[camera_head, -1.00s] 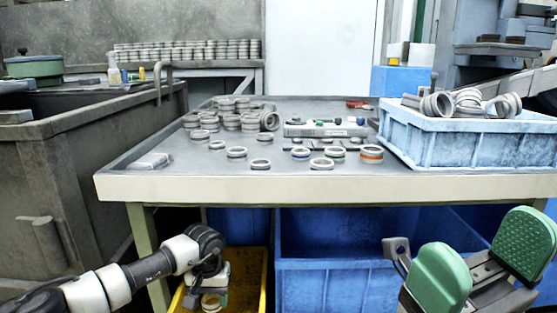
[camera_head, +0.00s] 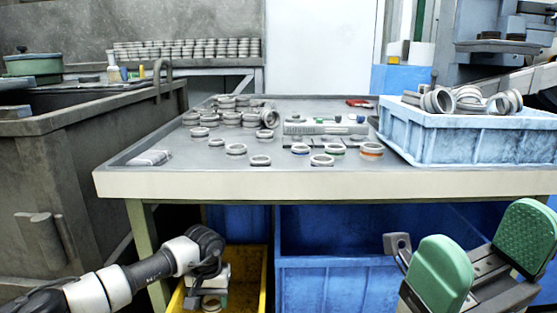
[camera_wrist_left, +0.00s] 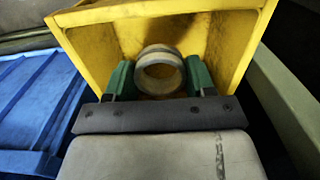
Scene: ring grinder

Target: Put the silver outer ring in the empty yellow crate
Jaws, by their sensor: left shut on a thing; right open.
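My left gripper (camera_wrist_left: 160,78) is shut on the silver outer ring (camera_wrist_left: 159,70), its green pads on either side of it, in the left wrist view. The ring is over the open mouth of the yellow crate (camera_wrist_left: 228,40), and I cannot tell how far it is above the bottom. In the head view the left arm reaches down to the yellow crate (camera_head: 258,285) under the table; the ring (camera_head: 211,303) shows only partly below the gripper (camera_head: 205,299). My right gripper (camera_head: 482,258) is open and empty in front of the table at the lower right.
A metal table (camera_head: 300,184) above the crate holds several rings (camera_head: 236,149) and a gauge device (camera_head: 325,129). A light blue crate (camera_head: 465,148) of rings stands at its right. A blue bin (camera_head: 330,285) stands right of the yellow crate; a dark metal bin (camera_head: 60,170) is at left.

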